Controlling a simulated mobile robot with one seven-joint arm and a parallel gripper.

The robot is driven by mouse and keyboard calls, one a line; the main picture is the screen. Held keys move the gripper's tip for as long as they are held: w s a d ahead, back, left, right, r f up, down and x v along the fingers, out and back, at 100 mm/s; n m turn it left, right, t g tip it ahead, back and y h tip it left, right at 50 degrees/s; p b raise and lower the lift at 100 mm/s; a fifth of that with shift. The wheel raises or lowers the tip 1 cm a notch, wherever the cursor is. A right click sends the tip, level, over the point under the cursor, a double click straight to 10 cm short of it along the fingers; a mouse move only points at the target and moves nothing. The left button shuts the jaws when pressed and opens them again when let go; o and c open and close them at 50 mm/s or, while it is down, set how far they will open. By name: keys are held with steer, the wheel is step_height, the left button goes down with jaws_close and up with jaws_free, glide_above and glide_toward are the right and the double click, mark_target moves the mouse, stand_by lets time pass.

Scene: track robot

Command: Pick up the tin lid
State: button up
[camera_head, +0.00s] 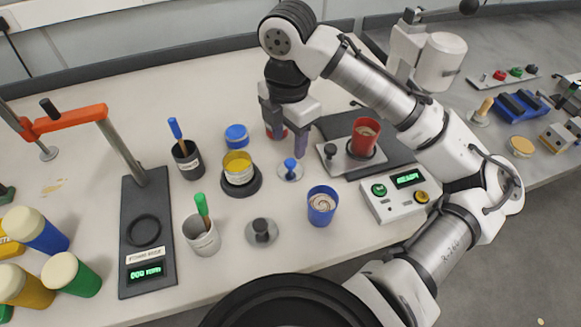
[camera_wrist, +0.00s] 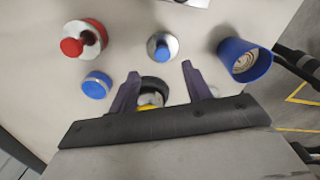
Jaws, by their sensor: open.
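Two small lid-like things could be the tin lid; I cannot tell which one is. One is a pale metal disc with a blue knob (camera_head: 290,171), lying flat on the bench; it also shows beyond my fingertips in the wrist view (camera_wrist: 162,46). The other is a plain blue cap (camera_head: 237,136), left of my fingers in the wrist view (camera_wrist: 96,85).
A red-knobbed piece (camera_wrist: 85,40) stands partly hidden behind my fingers in the head view. A blue cup (camera_head: 322,206), a black-knobbed disc (camera_head: 262,233), a red cup (camera_head: 365,137) on a plate and a green-display box (camera_head: 395,195) stand nearby.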

mark_target(290, 162)
steer(key=shift+s+d+f, duration=0.1)
steer(key=shift+f, duration=1.35)
steer(key=shift+s+d+f, duration=0.1)
steer(key=shift+f, duration=1.3)
jaws_close()
